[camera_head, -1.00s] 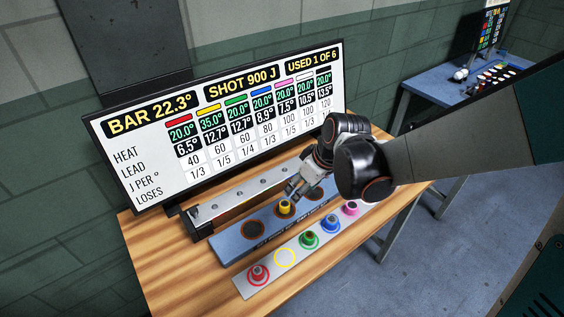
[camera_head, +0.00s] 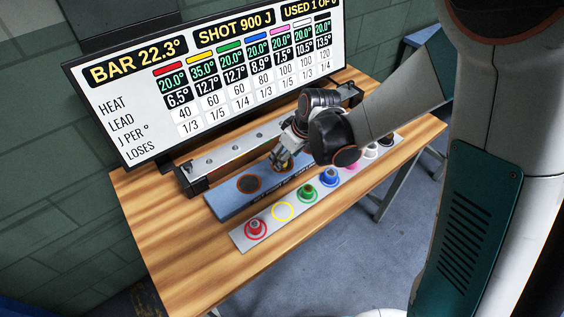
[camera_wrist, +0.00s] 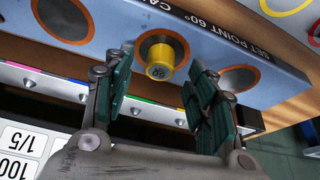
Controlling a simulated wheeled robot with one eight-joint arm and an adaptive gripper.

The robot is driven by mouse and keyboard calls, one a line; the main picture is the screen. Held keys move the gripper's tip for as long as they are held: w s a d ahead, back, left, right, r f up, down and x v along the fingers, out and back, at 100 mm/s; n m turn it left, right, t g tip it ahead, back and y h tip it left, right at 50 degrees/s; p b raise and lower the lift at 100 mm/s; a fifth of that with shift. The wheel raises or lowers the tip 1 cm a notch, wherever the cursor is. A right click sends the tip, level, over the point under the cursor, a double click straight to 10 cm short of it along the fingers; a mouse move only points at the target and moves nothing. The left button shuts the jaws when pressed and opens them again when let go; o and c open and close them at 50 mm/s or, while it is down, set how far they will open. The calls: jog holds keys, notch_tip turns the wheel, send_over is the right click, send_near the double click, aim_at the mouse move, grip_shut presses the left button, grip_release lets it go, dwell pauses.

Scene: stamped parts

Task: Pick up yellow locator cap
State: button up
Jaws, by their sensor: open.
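The yellow locator cap (camera_wrist: 159,66) stands in the middle ringed hole of the blue-grey block (camera_wrist: 207,48), seen in the wrist view. My gripper (camera_wrist: 160,98) is open, with its two green-padded fingers spread to either side just short of the cap, and nothing between them is held. In the head view my gripper (camera_head: 287,165) is over the block (camera_head: 229,203), and the cap is mostly hidden by the fingers.
A pale strip (camera_head: 268,229) in front holds red (camera_head: 256,229), green (camera_head: 307,194), blue (camera_head: 329,178) and other caps, with an empty yellow ring (camera_head: 283,212). A silver bar (camera_head: 229,158) and a large display (camera_head: 210,85) stand behind the block. Bare wood lies at left.

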jog(key=shift+b+x, duration=0.3)
jog(key=shift+x, duration=0.8)
grip_shut()
